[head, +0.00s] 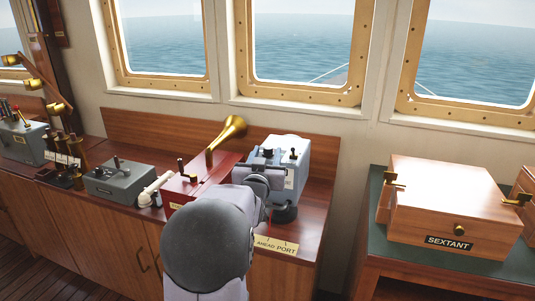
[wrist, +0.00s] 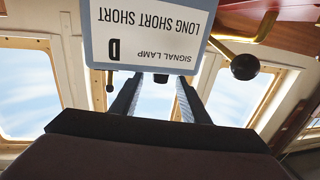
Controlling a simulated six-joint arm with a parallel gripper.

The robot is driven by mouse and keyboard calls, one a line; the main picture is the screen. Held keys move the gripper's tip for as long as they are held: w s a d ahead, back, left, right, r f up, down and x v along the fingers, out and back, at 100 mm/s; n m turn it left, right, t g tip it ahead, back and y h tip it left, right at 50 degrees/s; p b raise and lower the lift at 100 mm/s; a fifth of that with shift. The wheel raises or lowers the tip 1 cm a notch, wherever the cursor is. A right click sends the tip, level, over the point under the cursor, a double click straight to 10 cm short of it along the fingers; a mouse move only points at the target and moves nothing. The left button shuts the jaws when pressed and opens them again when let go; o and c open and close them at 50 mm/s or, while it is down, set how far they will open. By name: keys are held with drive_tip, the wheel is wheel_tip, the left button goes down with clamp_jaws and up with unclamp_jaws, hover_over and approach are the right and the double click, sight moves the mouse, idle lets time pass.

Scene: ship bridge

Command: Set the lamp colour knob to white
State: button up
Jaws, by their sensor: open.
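The signal lamp (head: 291,171) is a pale blue-grey box on the wooden counter. In the wrist view its panel (wrist: 150,30) appears upside down, with a white card reading "SIGNAL LAMP", "D" and "LONG SHORT SHORT". A small black knob-like part (wrist: 160,78) shows at the panel's edge between the fingers; I cannot tell if it is the colour knob. My gripper (wrist: 158,84) is open, its fingers reaching to the lamp's edge; contact is unclear. In the head view my arm hides part of the lamp's front. No colour marking is readable.
A black ball on a brass lever (wrist: 245,67) is close right of the fingers in the wrist view. A red box with a brass horn (head: 229,131) stands left of the lamp. A grey lever box (head: 118,184) is farther left. A sextant case (head: 445,205) sits right.

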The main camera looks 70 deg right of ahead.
sight(267, 151)
drive_tip(key=shift+r+p, duration=0.1)
drive_tip(key=shift+p, duration=0.35)
drive_tip(key=shift+a+r+p, duration=0.15)
drive_tip(key=shift+p, duration=0.55)
drive_tip(key=a+p, duration=0.1)
drive_tip(key=p, duration=0.2)
drive_tip(key=a+p, duration=0.1)
drive_tip(key=p, duration=0.2)
drive_tip(key=a+p, duration=0.1)
drive_tip(key=p, duration=0.2)
drive_tip(key=shift+s+a+p, duration=0.3)
drive_tip(key=shift+a+p, duration=0.05)
drive_tip(key=shift+a, duration=0.05)
drive_tip(key=shift+f, duration=0.2)
drive_tip(key=shift+w+d+p, duration=0.2)
drive_tip(key=shift+d+p, duration=0.25)
drive_tip(key=shift+d, duration=0.75)
drive_tip(key=shift+w+d+p, duration=0.2)
drive_tip(key=shift+d+p, duration=0.3)
drive_tip(key=shift+d, duration=0.7)
drive_tip(key=shift+w+d+p, duration=0.2)
drive_tip(key=shift+d+p, duration=0.25)
drive_tip(key=shift+d, duration=0.75)
